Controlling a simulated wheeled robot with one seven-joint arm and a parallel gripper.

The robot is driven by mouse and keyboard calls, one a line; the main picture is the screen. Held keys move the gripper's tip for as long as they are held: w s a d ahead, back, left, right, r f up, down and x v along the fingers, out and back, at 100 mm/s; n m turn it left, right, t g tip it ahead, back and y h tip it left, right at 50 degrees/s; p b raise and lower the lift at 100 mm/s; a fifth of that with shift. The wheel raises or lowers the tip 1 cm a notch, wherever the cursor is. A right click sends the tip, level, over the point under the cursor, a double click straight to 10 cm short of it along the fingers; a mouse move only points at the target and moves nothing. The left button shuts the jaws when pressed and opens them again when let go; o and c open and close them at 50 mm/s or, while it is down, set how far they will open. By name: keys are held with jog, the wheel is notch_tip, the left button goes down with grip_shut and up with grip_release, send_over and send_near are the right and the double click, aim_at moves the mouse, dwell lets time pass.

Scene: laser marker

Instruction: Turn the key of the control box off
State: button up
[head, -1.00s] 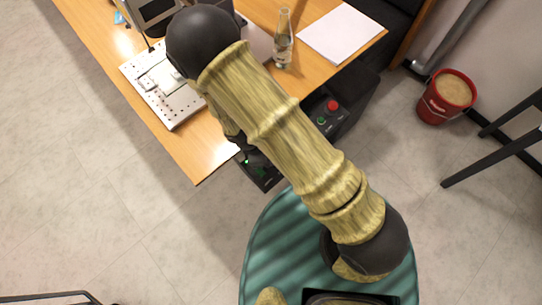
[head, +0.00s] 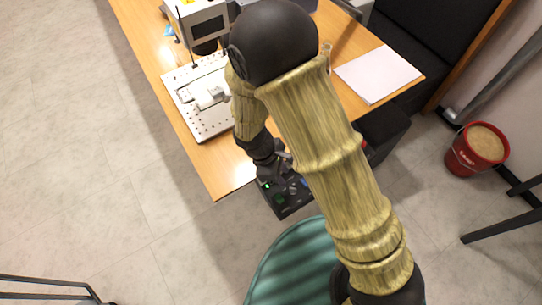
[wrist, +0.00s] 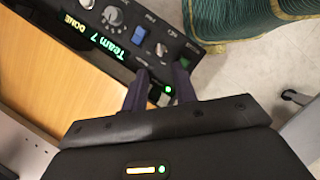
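The black control box (wrist: 75,38) runs across the upper left of the wrist view, with a lit display, a round knob (wrist: 113,17) and a blue switch (wrist: 139,34). It also shows in the head view (head: 292,206) at the table's near corner. My gripper (wrist: 158,88) is at the box's near edge, its two dark fingers apart. A small pale part and a green light (wrist: 168,89) show between the fingers. I cannot tell whether that part is the key or whether the fingers touch it. In the head view my gripper (head: 272,180) is over the box, partly hiding its controls.
The wooden table (head: 232,178) carries a perforated plate (head: 212,125), a grey machine (head: 205,20) and a white paper sheet (head: 377,73). A teal round seat (head: 290,265) is close below the box. A red bucket (head: 477,150) stands on the floor at right.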

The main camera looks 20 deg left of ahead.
jog(key=v, duration=0.8)
jog(key=shift+a+r, duration=0.15)
jog(key=shift+r, duration=0.2)
jog(key=w+d+r+m+y+p, duration=0.1)
jog(key=d+r+m+p, duration=0.1)
jog(key=d+r+m, duration=0.4)
jog(key=w+d+r+m+t+y+p, duration=0.1)
jog(key=w+d+r+m+y+p, duration=0.1)
jog(key=d+r+m, duration=0.4)
jog(key=w+d+r+m+t+y+p, duration=0.1)
jog(key=d+r+m+p, duration=0.2)
jog(key=d, duration=1.1)
notch_tip(320, 180, up, 3)
jog(key=m, duration=0.4)
jog(key=shift+w+d+p, duration=0.2)
jog(key=shift+d+p, duration=0.1)
jog(key=shift+p, duration=0.1)
jog(key=shift+r, duration=0.15)
